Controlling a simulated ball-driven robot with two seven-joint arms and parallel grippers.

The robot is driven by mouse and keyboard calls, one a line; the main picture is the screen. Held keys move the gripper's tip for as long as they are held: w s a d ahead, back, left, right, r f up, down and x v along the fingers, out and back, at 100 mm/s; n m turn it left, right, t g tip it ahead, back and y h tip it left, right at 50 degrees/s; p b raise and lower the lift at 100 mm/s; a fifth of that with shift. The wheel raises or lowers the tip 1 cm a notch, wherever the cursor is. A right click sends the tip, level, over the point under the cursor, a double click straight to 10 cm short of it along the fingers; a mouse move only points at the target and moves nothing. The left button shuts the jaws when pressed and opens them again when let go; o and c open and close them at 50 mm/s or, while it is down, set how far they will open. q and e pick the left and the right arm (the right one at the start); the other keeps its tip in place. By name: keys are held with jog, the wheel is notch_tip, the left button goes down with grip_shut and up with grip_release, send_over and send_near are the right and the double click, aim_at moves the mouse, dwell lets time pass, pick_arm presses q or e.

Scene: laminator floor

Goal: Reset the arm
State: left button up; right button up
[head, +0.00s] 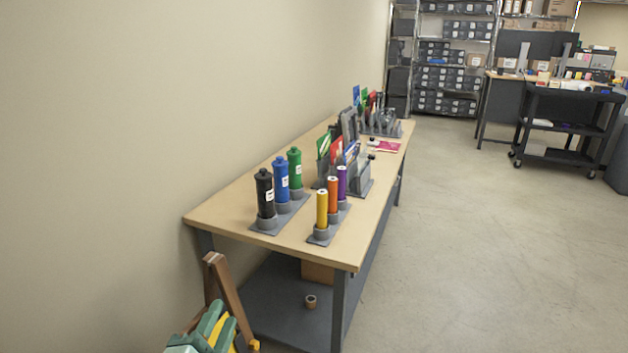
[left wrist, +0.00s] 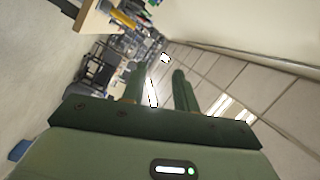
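My left gripper (head: 218,324) shows at the bottom left of the head view, in front of the table's near end and below its top. In the left wrist view its two green fingers (left wrist: 158,82) stand apart with nothing between them, so it is open and empty. My right gripper is in neither view.
A long wooden-topped table (head: 230,222) runs along the left wall. It bears a black bottle (head: 265,197), a blue bottle (head: 281,182), a green bottle (head: 295,170) and yellow, orange and purple tubes in holders. A black cart (head: 566,125) stands far right; the floor between is clear.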

pick_arm(q)
jog(key=s+a+f+n+g+y, duration=0.7)
jog(key=s+a+f+g, duration=0.55)
jog(key=s, duration=0.45)
jog(key=s+d+f+g+h, duration=0.1)
jog(key=s+f, duration=0.1)
jog(key=f, duration=0.7)
jog(key=s+d+f+n+h, duration=0.1)
jog(key=s+f, duration=0.1)
jog(key=f, duration=0.8)
jog(key=s+d+f+g+h, duration=0.1)
jog(key=s+f+h, duration=0.1)
jog(key=f, duration=0.7)
jog(key=s+f+n+g+h, duration=0.1)
jog(key=s+f+n+g, duration=0.1)
jog(key=s+f, duration=1.3)
jog(key=s+g+b, duration=0.1)
jog(key=s, duration=0.3)
jog(key=shift+a+f+n, duration=0.2)
jog(key=shift+f+n, duration=0.05)
jog(key=shift+n, duration=0.15)
